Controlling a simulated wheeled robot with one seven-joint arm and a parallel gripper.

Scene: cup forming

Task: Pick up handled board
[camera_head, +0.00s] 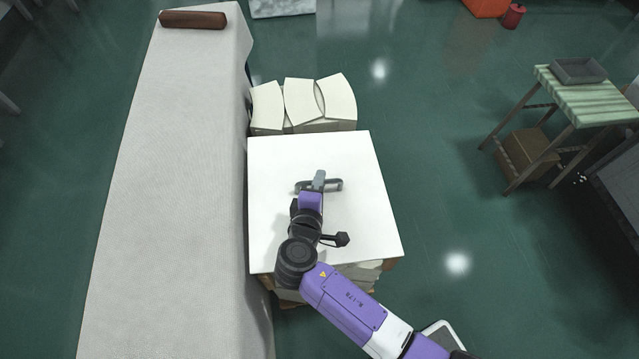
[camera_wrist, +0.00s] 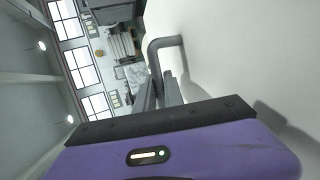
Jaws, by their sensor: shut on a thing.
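The handled board (camera_head: 350,230) is a flat white square panel in the head view, lying level on top of a stack. A grey bar handle (camera_head: 335,184) stands up from its middle. My gripper (camera_head: 319,182) is over the middle of the board, with its fingers shut on the handle. In the wrist view the board's white face (camera_wrist: 240,60) fills the right side. The handle (camera_wrist: 165,42) curves up beyond my gripper's fingers (camera_wrist: 165,90). What lies under the board is mostly hidden, and I cannot tell whether the board touches it.
A long table with a pale cloth (camera_head: 180,150) runs close along the board's left edge, with a brown bar (camera_head: 193,19) at its far end. Pale curved pieces (camera_head: 303,103) are stacked just beyond the board. A striped table (camera_head: 590,98) stands far right. Open floor lies between.

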